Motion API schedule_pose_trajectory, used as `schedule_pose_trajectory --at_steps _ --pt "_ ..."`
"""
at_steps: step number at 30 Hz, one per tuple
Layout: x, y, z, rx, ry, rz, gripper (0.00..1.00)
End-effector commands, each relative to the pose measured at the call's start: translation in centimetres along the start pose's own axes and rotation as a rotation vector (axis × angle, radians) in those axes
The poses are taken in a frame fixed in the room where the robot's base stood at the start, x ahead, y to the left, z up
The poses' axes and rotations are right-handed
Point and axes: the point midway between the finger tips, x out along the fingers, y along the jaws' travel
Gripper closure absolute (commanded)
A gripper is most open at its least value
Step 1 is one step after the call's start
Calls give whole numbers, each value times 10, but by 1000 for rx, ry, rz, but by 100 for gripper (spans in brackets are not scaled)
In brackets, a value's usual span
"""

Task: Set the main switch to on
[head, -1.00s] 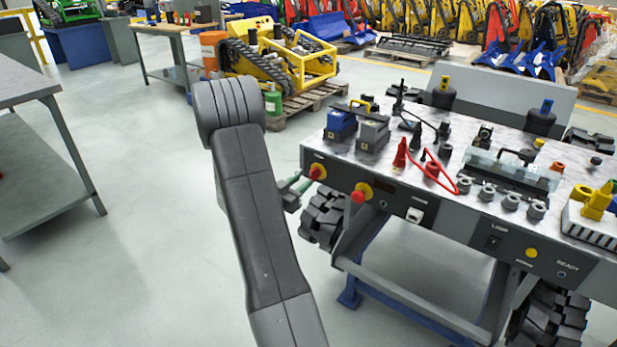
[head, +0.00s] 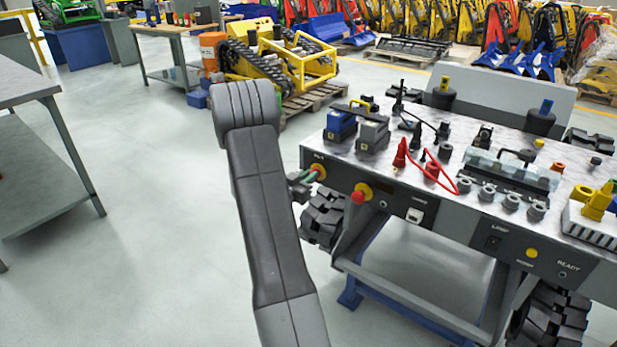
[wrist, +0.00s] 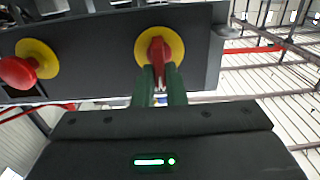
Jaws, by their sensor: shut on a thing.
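The main switch (head: 319,170) is a red handle on a yellow disc at the left end of the bench's front panel. In the wrist view, the main switch (wrist: 157,50) has its handle roughly upright in the picture. My gripper (head: 306,179) is at the switch from the left in the head view and partly covers it. In the wrist view, the green fingers of my gripper (wrist: 159,78) stand on both sides of the red handle and are shut on it. The handle's lower part is between the fingers.
A red mushroom button (head: 360,193) on a yellow disc sits beside the switch; it also shows in the wrist view (wrist: 18,72). The bench top (head: 470,150) carries batteries, a red cable and sockets. A black tyre (head: 324,218) is below my gripper.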

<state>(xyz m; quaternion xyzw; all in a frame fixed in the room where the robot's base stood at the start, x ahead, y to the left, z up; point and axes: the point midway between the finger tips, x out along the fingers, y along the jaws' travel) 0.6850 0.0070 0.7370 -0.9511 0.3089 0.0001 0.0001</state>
Motion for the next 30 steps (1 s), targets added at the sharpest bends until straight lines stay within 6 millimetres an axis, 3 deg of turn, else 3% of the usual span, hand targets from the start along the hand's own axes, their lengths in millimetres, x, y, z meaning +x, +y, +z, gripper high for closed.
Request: schedule_pose_trajectory --at_steps 11,30 --pt "0 1 3 101 2 0 100" --pt "0 8 8 673 2 1 100"
